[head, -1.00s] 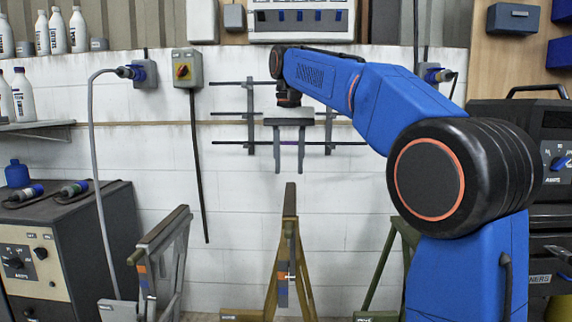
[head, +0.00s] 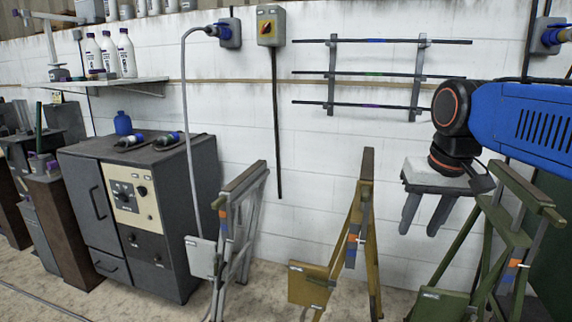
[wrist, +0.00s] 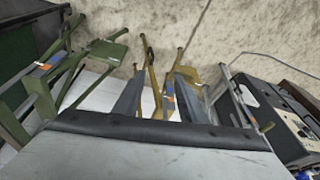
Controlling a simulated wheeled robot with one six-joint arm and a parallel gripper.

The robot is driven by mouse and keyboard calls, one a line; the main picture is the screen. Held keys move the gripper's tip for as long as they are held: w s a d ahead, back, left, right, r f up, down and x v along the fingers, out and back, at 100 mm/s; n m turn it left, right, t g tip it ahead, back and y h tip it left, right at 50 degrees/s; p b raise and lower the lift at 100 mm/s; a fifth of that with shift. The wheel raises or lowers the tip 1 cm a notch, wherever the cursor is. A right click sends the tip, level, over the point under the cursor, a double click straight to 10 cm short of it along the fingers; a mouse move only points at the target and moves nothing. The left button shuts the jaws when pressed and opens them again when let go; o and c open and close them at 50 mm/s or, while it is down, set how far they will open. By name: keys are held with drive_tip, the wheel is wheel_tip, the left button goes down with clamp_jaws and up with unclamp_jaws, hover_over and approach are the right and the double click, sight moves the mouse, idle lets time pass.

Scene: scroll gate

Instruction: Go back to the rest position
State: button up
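In the wrist view the gripper (wrist: 160,80) also shows spread fingers, with only the floor and trestles beyond. The wall rack (head: 331,80) holds three dark rods: the top one with a blue band (head: 376,41), the middle one with a green band (head: 374,74), the bottom one with a purple band (head: 372,105).
A grey trestle (head: 240,220), a yellow trestle (head: 356,235) and a green trestle (head: 500,240) stand along the wall, the green one close to my gripper. A dark cabinet (head: 165,165) stands left under a shelf (head: 130,84) with white bottles. Floor in front is clear.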

drive_tip(key=s+f+t, duration=0.1)
drive_tip(key=s+f, duration=0.5)
drive_tip(key=f, duration=0.2)
drive_tip(key=s+d+f+n, duration=0.1)
drive_tip(key=s+f, duration=0.5)
drive_tip(key=f, duration=0.2)
drive_tip(key=shift+s+d+f+t, duration=0.2)
drive_tip(key=shift+d+f+t, duration=0.1)
drive_tip(key=shift+f+t, duration=0.1)
drive_tip(key=shift+r, duration=0.1)
idle(0.6)
